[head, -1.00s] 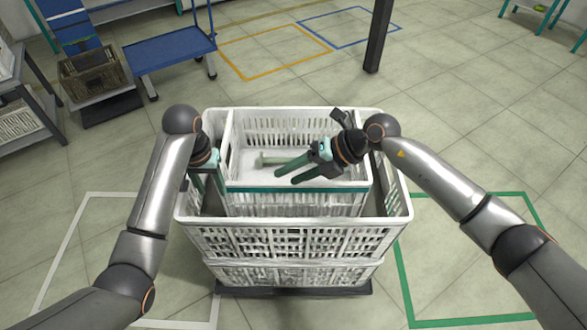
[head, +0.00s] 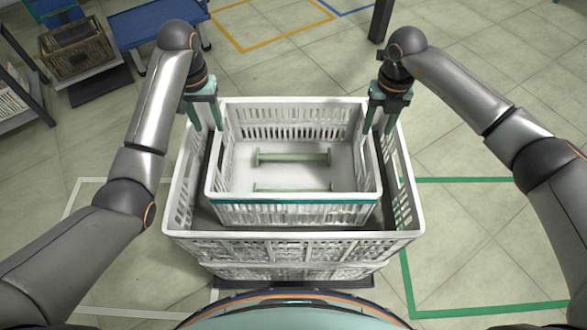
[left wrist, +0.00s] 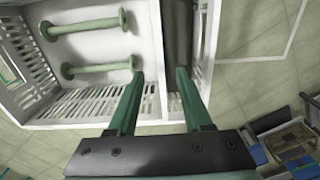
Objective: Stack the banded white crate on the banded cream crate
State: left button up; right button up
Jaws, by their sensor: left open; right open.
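The banded white crate (head: 292,214), with a teal band along its front wall, sits inside a larger white crate (head: 292,247). Two green bobbins (head: 293,157) lie on its floor; they also show in the left wrist view (left wrist: 88,25). My left gripper (head: 208,118) is open at the banded crate's left rim near the back corner. In the left wrist view its fingers (left wrist: 160,72) are on either side of the crate's wall, not closed on it. My right gripper (head: 380,122) is open, pointing down at the right rim. I cannot make out a banded cream crate.
The larger crate stands on another white crate above a dark base. A brown crate (head: 78,58) stands at the back left beside a blue cart (head: 150,24). Green floor lines (head: 455,181) mark empty floor on the right.

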aim_at(219, 152)
pick_arm(q)
notch_tip(219, 152, down, 12)
jog(key=shift+f, duration=0.2)
pick_arm(e)
notch_tip(219, 152, down, 12)
jog(key=shift+f, duration=0.2)
pick_arm(q)
grip_shut()
pick_arm(e)
grip_shut()
pick_arm(q)
jog(key=shift+w+r, duration=0.1)
jog(key=shift+w, duration=0.05)
pick_arm(e)
jog(key=shift+w+r, duration=0.15)
dwell(0.4)
